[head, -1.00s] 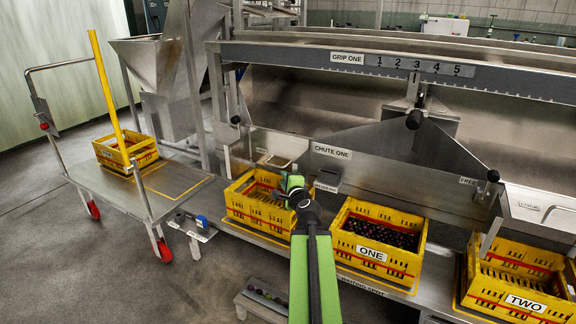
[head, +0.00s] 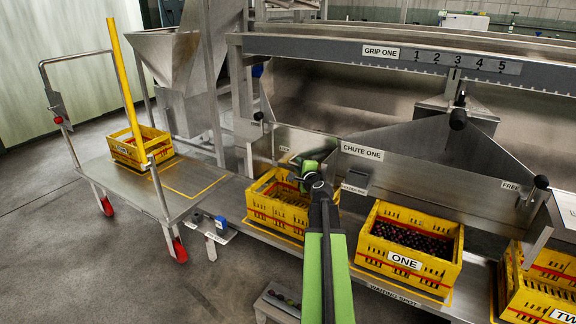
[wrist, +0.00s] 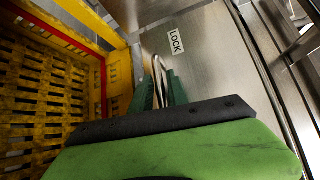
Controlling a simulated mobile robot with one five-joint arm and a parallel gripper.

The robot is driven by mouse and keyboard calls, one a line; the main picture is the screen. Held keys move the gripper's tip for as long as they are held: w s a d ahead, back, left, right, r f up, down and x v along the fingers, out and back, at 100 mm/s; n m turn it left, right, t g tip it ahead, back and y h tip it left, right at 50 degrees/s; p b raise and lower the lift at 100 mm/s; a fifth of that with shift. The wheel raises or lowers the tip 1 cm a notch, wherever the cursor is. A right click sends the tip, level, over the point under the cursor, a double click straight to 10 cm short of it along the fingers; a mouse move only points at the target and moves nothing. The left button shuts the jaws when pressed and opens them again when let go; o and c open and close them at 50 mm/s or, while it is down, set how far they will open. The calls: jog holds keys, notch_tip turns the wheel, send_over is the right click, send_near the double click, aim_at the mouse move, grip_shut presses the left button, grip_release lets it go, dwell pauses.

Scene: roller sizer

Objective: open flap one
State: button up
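Chute one is marked by the CHUTE ONE label (head: 361,151) on the steel machine front. A steel panel with a LOCK label (wrist: 176,41) fills the middle of the wrist view. A bent metal handle (wrist: 157,72) stands out from it. My gripper (head: 309,168) is at the chute's lower left, above a yellow crate. In the wrist view my gripper's green fingers (wrist: 159,88) stand apart, one on each side of the handle. I cannot tell whether they touch it. In the head view my gripper hides the handle.
A yellow crate (head: 273,221) stands under my gripper, and its wall (wrist: 118,75) is close on the left in the wrist view. Crate ONE (head: 405,262) stands to the right. A cart (head: 165,203) with a yellow post is at left, with open floor before it.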

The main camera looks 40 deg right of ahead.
jog(key=shift+w+d, duration=0.1)
jog(key=shift+d, duration=0.1)
jog(key=shift+w+a, duration=0.1)
jog(key=shift+w, duration=0.05)
jog(key=c, duration=0.4)
jog(key=shift+a, duration=0.1)
grip_shut()
jog(key=shift+w+a, duration=0.15)
jog(key=shift+w, duration=0.05)
dwell(0.4)
